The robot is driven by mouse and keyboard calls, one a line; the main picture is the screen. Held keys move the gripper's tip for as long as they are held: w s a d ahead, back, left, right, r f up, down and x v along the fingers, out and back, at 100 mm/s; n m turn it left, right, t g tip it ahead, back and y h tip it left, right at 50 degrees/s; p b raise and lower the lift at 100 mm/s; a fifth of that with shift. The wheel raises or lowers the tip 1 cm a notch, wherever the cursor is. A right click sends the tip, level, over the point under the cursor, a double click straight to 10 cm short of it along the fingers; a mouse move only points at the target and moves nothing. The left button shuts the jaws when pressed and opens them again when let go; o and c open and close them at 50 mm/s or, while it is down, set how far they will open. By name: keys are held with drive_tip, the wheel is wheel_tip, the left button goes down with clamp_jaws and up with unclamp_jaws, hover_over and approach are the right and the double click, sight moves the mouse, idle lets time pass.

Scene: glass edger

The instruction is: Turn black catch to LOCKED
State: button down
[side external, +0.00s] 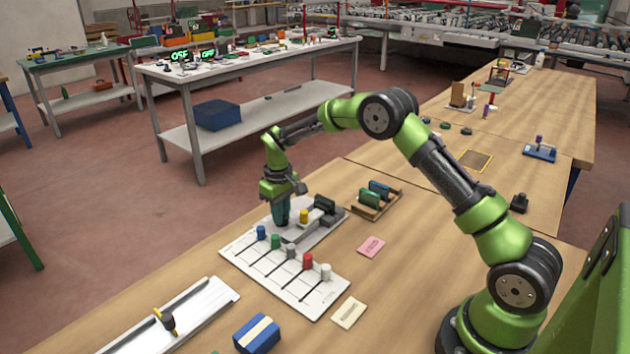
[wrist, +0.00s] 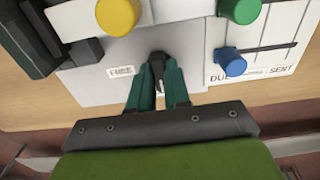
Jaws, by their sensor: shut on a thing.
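My gripper (side external: 281,222) points down over the far-left part of a grey-white plate (side external: 300,243) on the wooden table. In the wrist view its two green fingers (wrist: 158,85) are shut on the black catch (wrist: 159,58), a small dark piece partly hidden between them. A label reading FREE (wrist: 121,72) is on the plate just left of the catch. No LOCKED label can be read. In the side view the fingers hide the catch.
A yellow knob (side external: 304,216) and dark blocks (side external: 324,205) stand close to my gripper. A slider board (side external: 285,275) with blue, green, grey, red and white knobs lies in front. A rack with green pieces (side external: 375,200) stands to the right.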

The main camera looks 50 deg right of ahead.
drive_tip(key=shift+r, duration=0.1)
drive_tip(key=c, duration=1.1)
unclamp_jaws()
wheel_tip(320, 180, up, 17)
drive_tip(key=shift+f, duration=0.1)
drive_tip(key=s+a+r+m+t, duration=0.1)
drive_tip(key=s+a+r+t, duration=0.1)
drive_tip(key=s, duration=0.8)
drive_tip(key=s+a+r+m+t+y, duration=0.1)
drive_tip(key=s+a+r+t, duration=0.1)
drive_tip(key=s, duration=0.8)
drive_tip(key=s+a+r+m+t+y, duration=0.1)
drive_tip(key=s+a+r+m+t, duration=0.1)
drive_tip(key=s, duration=0.8)
drive_tip(key=shift+s+a+r+t, duration=0.1)
drive_tip(key=shift+a+t, duration=0.5)
drive_tip(key=shift+a, duration=0.3)
